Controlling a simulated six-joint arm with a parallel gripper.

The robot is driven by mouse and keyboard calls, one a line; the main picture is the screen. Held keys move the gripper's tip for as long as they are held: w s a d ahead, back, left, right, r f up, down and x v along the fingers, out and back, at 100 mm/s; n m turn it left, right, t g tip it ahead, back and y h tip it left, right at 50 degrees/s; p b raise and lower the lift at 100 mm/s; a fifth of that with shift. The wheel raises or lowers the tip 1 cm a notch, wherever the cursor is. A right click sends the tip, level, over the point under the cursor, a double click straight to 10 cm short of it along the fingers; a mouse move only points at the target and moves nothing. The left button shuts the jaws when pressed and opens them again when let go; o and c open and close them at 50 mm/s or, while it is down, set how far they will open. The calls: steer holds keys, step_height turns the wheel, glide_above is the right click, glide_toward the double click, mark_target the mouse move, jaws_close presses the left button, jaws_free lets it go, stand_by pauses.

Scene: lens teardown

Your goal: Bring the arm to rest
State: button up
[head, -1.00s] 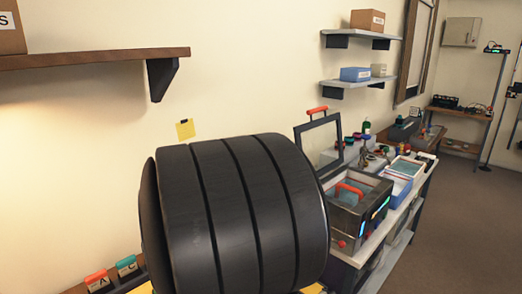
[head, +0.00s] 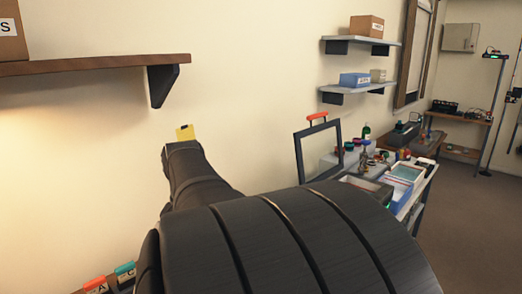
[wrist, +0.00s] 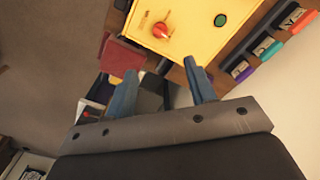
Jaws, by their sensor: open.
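My gripper (wrist: 160,67) shows in the wrist view as two blue-grey fingers set apart, with nothing between them. It is above the front of the workbench, and beyond its fingertips lies the edge of a yellow work surface (wrist: 200,35). A red round part (wrist: 161,30) sits on that surface, apart from the fingers. In the head view my black arm (head: 280,245) fills the lower middle and hides much of the bench behind it. The gripper itself is not visible in the head view.
Coloured labelled holders (wrist: 268,48) line the bench edge in the wrist view. In the head view, a dark open frame with a red handle (head: 318,150) stands right of my arm, near a blue-sided tray (head: 403,196). A brown shelf (head: 90,64) juts from the wall at upper left.

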step_height(320, 180, down, 16)
steer(key=shift+r, duration=0.15)
steer(key=n, duration=0.4)
steer(key=shift+r, duration=0.1)
steer(key=n, duration=0.4)
steer(key=shift+n, duration=0.4)
steer(key=n, duration=0.4)
steer(key=shift+n, duration=2.2)
